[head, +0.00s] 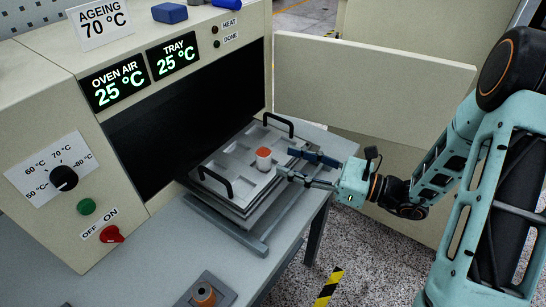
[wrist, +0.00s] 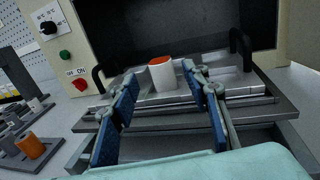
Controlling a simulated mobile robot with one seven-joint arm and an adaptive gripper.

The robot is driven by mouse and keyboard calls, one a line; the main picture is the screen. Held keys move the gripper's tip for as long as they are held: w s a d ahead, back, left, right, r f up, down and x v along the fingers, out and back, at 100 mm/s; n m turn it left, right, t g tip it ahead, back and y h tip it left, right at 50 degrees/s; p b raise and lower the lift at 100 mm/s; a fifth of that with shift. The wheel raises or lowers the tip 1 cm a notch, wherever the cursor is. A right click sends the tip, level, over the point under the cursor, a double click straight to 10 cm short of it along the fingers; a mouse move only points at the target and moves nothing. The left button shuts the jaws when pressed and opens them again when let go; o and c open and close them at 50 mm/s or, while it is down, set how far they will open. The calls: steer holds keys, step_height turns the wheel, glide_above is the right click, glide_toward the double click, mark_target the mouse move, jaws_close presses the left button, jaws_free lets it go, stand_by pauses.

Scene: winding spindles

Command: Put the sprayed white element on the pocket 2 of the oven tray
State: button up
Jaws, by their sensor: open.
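A white element (head: 263,162) with an orange top stands upright on the metal oven tray (head: 216,166), which sits pulled out in front of the oven opening. The tray has shallow pockets and two black handles. No pocket numbers are readable, so I cannot tell which pocket the element is in. My gripper (head: 287,161) is open, low over the tray's right side, with its fingers pointing at the element. In the wrist view the white element (wrist: 161,76) stands between and just beyond the two blue fingertips, apart from them.
The tray's black handles (head: 279,125) stand up at its back and front. The open oven door (head: 370,90) is behind my arm. An orange cylinder (head: 204,294) stands in a grey holder at the table's front. The oven's control panel (head: 62,178) is at left.

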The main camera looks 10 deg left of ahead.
steer(key=shift+s+d, duration=0.2)
steer(key=shift+d, duration=0.85)
steer(key=shift+s+d, duration=0.2)
steer(key=shift+d, duration=0.85)
